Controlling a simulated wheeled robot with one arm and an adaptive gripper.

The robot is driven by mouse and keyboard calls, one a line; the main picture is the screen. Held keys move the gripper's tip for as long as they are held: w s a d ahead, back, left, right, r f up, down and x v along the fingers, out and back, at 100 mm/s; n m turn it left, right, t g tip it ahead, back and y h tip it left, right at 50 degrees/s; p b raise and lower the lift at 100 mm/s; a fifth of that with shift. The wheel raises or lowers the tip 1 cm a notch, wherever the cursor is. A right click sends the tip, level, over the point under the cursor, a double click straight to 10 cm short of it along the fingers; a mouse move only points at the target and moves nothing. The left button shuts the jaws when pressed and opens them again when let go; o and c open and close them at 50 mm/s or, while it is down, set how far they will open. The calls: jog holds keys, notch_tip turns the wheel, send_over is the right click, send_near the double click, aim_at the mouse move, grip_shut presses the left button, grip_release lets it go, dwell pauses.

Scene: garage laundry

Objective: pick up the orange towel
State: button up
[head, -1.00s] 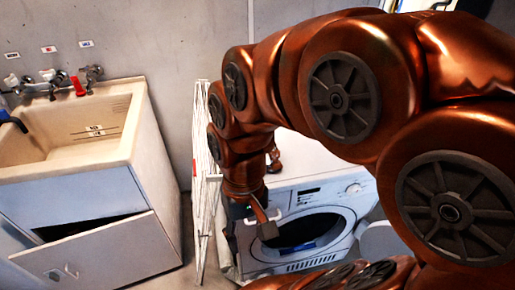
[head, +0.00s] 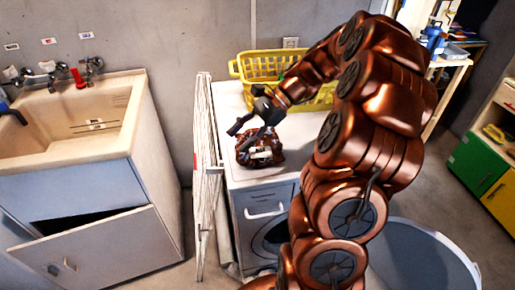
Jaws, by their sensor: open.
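No cloth that is plainly an orange towel shows in the head view. My gripper (head: 241,135) is open over the left part of the washing machine top (head: 228,101), its fingers pointing down and left. Just below the fingers lies a dark brown, glossy lump (head: 270,157) with a pale patch; I cannot tell what it is. I cannot tell whether the fingers touch it. A yellow basket (head: 256,66) stands at the back of the machine; my arm hides part of it, and its contents are not clear.
A folded white rack (head: 205,165) stands against the machine's left side. Further left is a sink cabinet (head: 85,190) with its lower door tilted open. A large round grey bin (head: 430,255) stands at the front right. Shelves and a green and yellow cabinet (head: 473,165) are at the right.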

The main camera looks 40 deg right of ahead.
aim_at(257, 129)
jog(key=d+f+m+t, duration=0.1)
jog(key=d+m, duration=0.1)
jog(key=d, duration=0.3)
jog(key=w+d+f+m+t, duration=0.1)
jog(key=d+m+t, duration=0.1)
jog(key=d, duration=0.3)
jog(key=w+d+f+m+t+y, duration=0.1)
jog(key=d+m, duration=0.1)
jog(key=d, duration=0.3)
jog(key=shift+f+m+t+b, duration=0.3)
jog(key=shift+f, duration=0.1)
jog(key=shift+w+p+x, duration=0.1)
jog(key=shift+p+x, duration=0.3)
jog(key=shift+x, duration=1.55)
jog(key=shift+w+p+x, duration=0.15)
jog(key=shift+p+x, duration=0.25)
jog(key=shift+x, duration=1.55)
jog(key=shift+d, duration=0.2)
jog(key=shift+c, duration=0.3)
grip_shut()
